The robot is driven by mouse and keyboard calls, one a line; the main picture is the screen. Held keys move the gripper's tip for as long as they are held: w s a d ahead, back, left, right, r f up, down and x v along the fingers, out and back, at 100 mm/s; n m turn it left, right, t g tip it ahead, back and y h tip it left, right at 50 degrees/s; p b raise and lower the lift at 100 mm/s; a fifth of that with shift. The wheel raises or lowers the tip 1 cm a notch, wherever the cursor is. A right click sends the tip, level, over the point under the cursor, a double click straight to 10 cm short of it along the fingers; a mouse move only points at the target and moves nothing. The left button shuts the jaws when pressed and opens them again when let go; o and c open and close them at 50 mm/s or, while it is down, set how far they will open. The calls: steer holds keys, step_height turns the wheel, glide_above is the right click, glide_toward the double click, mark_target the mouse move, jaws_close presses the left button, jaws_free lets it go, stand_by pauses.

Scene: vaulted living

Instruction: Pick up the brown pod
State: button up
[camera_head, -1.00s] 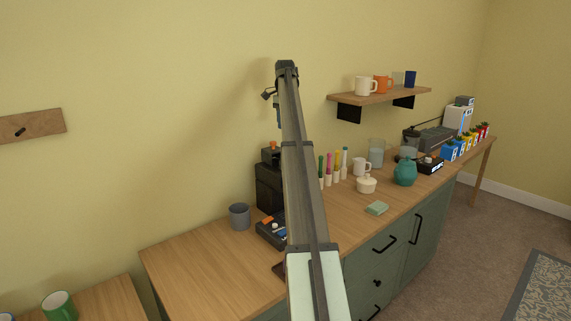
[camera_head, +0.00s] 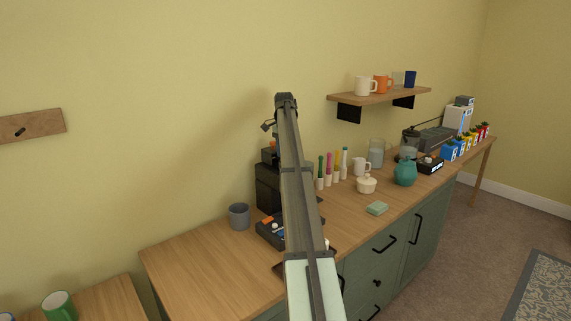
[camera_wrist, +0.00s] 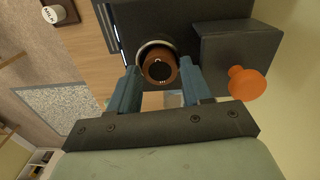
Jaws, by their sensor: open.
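The brown pod (camera_wrist: 161,67) shows in the wrist view as a round brown piece with a dark centre, beside a pale metallic ring on a dark body. My gripper (camera_wrist: 159,90) is open, its two blue fingers on the left and right of the pod in the picture. I cannot tell whether either finger touches it. In the head view my arm covers part of the black machine (camera_head: 267,186), and I cannot make out the pod there.
An orange knob-like piece (camera_wrist: 247,83) stands close to the right finger, by a dark grey box (camera_wrist: 238,48). A grey mug (camera_head: 239,216) and a dark tray (camera_head: 268,232) are near the machine. The counter's left end (camera_head: 190,268) is clear.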

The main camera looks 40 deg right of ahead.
steer(key=shift+f, duration=0.5)
steer(key=shift+c, duration=0.2)
steer(key=c, duration=0.6)
steer(key=shift+r, duration=0.15)
steer(key=shift+c, duration=0.2)
